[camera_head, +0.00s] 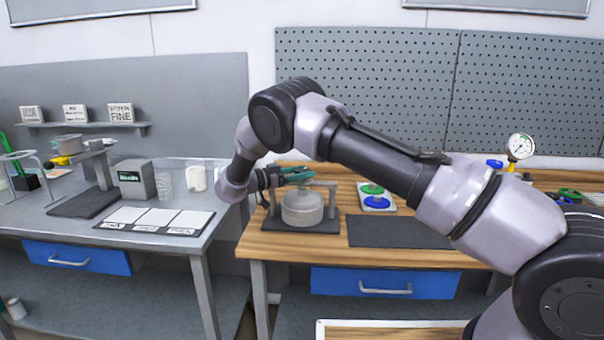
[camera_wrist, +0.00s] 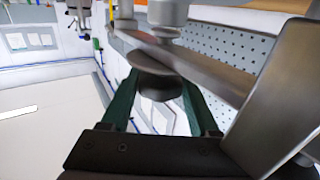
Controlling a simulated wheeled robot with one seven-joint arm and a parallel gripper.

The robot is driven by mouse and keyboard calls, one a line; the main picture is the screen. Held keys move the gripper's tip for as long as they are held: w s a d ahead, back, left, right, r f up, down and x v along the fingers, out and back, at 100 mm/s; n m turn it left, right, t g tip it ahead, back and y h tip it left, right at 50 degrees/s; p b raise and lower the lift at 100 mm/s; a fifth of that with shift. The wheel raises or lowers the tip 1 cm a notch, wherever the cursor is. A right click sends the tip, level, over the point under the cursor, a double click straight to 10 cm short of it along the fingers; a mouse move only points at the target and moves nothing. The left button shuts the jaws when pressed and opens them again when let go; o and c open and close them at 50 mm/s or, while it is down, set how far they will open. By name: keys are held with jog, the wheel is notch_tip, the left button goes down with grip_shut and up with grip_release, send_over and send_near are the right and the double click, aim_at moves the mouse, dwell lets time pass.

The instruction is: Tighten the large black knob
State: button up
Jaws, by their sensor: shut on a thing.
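The large black knob (camera_wrist: 157,72) is a dark, rounded disc under a grey metal bar in the wrist view. My gripper (camera_wrist: 158,88) has one green finger on each side of the knob and is shut on it. In the head view my gripper (camera_head: 298,174) reaches in from the left above a round grey metal drum (camera_head: 302,210). The drum stands on a dark base on the wooden bench (camera_head: 258,243). The knob cannot be made out in the head view, where my gripper and wrist cover that spot.
A white board with green and blue discs (camera_head: 376,198) lies right of the drum, behind a bare dark mat (camera_head: 404,232). A gauge (camera_head: 520,147) stands farther right. A grey table (camera_head: 70,228) with a grey box (camera_head: 137,178) is at left. A perforated panel (camera_head: 365,85) rises behind.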

jog(key=shift+r+m+g+h, duration=0.2)
jog(key=shift+m+g+h, duration=0.15)
jog(key=shift+g, duration=0.25)
jog(key=o, duration=1.4)
jog(key=shift+f, duration=0.15)
jog(key=shift+t, duration=0.3)
